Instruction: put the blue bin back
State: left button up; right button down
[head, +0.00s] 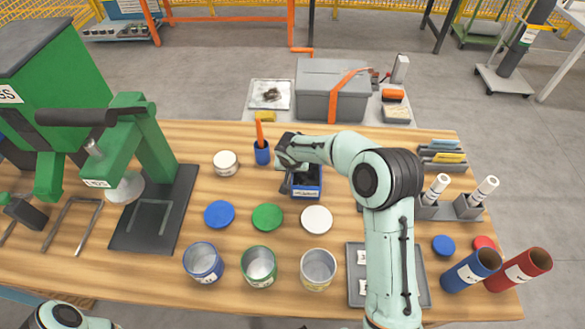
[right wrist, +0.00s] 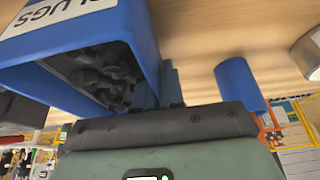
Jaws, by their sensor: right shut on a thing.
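The blue bin (head: 307,193) stands near the middle of the wooden table, with a white label on its front. In the right wrist view the bin (right wrist: 148,35) fills the upper left, with a label partly reading "LUGS" and dark small parts inside. My right gripper (head: 289,168) reaches the bin from behind and is shut on its wall; the fingers (right wrist: 170,88) show at the wall in the wrist view. I cannot tell whether the bin is lifted off the table. Only a piece of my left arm shows at the bottom left; its gripper is out of view.
A blue cup with an orange tool (head: 262,153) stands just left of the bin. Blue, green and white discs (head: 267,217) and open cans (head: 259,266) lie in front. A grey tray (head: 357,289) is at front right, a green press (head: 150,150) at left.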

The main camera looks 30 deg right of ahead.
jog(key=c, duration=1.2)
grip_release()
jog(key=shift+c, duration=0.2)
jog(key=v, duration=1.1)
jog(key=shift+r, duration=0.25)
jog(key=s+d+r+b, duration=0.2)
jog(key=s+d+b, duration=0.1)
jog(key=s+d, duration=0.3)
pick_arm(q)
jog(key=shift+s+f, duration=0.4)
jog(key=shift+f, duration=0.45)
jog(key=shift+s+f, duration=0.4)
jog(key=shift+f, duration=0.4)
pick_arm(e)
jog(key=shift+w+d+r+x, duration=0.1)
jog(key=shift+d+x, duration=0.05)
jog(key=shift+x, duration=2.15)
jog(key=shift+w+d+r+x, duration=0.1)
jog(key=shift+d+x, duration=0.1)
jog(key=shift+x, duration=2.1)
jog(key=shift+w+d+x, duration=0.1)
jog(key=shift+d+x, duration=0.05)
jog(key=shift+x, duration=2.15)
